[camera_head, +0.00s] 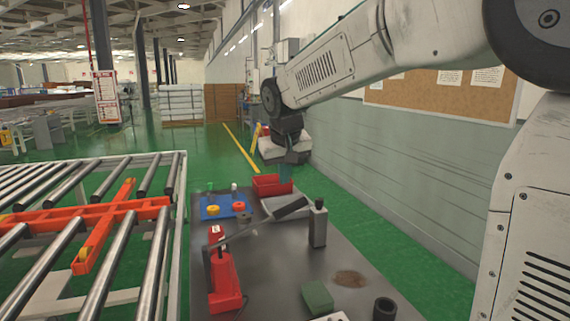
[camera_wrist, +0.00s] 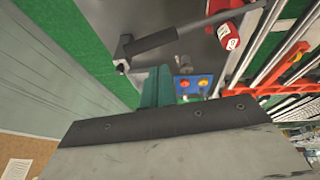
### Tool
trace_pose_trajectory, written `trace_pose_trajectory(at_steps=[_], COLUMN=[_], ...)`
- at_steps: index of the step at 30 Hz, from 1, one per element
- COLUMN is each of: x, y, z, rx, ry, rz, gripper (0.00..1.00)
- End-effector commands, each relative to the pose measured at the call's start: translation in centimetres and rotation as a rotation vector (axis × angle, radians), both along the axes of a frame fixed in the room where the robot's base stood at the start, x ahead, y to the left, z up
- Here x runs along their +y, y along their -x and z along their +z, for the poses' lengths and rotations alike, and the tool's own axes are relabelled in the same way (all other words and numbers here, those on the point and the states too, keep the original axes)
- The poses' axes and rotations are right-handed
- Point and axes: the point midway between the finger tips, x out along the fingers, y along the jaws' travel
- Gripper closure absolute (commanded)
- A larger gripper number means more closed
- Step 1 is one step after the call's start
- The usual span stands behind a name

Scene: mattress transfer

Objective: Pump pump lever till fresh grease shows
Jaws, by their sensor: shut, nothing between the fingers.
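The red grease pump (camera_head: 224,282) stands on the dark worktable at the near left. Its grey lever bar (camera_head: 254,226) slants up to the right and ends in a black handle (camera_head: 291,209). In the wrist view, the pump (camera_wrist: 228,36) is at the upper right, with the black handle (camera_wrist: 168,38) left of it. My gripper (camera_head: 286,182) hangs beyond the handle, apart from it. Its teal fingers show in the wrist view (camera_wrist: 155,86); they are shut and empty. I cannot make out any fresh grease coming out.
A grey post (camera_head: 318,227) with a black top stands close to the handle's end. A red bin (camera_head: 270,185) and a blue tray (camera_head: 215,208) with coloured caps are farther back. A green block (camera_head: 317,297) and a black cylinder (camera_head: 384,309) are near the front. A roller conveyor (camera_head: 155,262) borders the left.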

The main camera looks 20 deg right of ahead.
Motion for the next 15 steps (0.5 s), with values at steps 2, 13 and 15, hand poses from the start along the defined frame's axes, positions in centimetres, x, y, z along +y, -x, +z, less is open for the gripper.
trace_pose_trajectory(at_steps=[2, 13, 15], x=[-0.3, -1.7, -1.9], y=[-0.6, -1.9, -2.0], z=[-1.8, -6.7, -7.0], rx=[0.003, 0.0, 0.0], ry=[0.0, 0.0, 0.0], rz=[0.0, 0.0, 0.001], gripper=[1.0, 1.0, 1.0])
